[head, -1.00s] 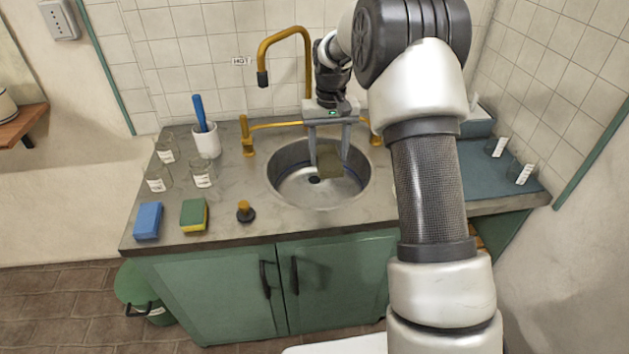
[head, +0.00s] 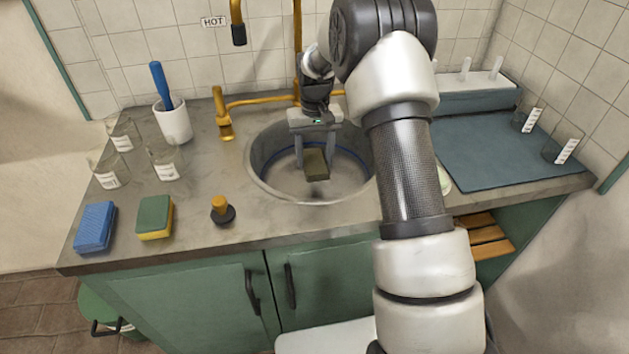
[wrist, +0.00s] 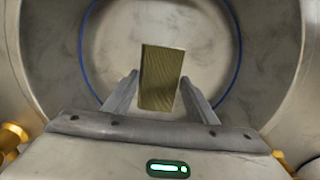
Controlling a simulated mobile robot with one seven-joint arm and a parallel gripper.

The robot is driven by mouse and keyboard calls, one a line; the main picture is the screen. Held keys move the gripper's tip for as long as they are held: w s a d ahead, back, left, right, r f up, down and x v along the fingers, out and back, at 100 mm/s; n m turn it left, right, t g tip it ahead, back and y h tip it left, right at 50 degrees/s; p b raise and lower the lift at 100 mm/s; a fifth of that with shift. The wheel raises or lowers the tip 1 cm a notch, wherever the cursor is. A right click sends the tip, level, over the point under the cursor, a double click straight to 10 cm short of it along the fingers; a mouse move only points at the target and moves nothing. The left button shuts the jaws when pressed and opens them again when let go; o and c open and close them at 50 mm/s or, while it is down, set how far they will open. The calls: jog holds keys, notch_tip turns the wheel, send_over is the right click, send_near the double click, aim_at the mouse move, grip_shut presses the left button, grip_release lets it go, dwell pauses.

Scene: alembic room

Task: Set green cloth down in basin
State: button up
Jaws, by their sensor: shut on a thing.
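The green cloth (head: 316,168) is a small olive-green folded piece. My gripper (head: 315,158) is shut on it, with one finger on each side, and points down into the basin. The round steel basin (head: 257,178) is sunk in the counter, and the cloth is inside its outline. In the wrist view the cloth (wrist: 160,80) is between the fingertips of my gripper (wrist: 159,84), with the basin wall (wrist: 45,60) around it. I cannot tell whether the cloth touches the basin floor.
Brass taps (head: 225,118) stand behind the basin. A black-and-brass plug (head: 222,210), a green-yellow sponge (head: 155,217), a blue sponge (head: 95,227), several glass beakers (head: 166,160) and a white cup (head: 173,122) with a blue-handled tool are to the left. A blue-grey mat (head: 500,155) is right.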

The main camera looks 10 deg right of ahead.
notch_tip(320, 180, down, 7)
jog(key=shift+r+b, duration=0.1)
jog(key=shift+b, duration=0.4)
jog(key=shift+f, duration=0.2)
jog(key=o, duration=1.1)
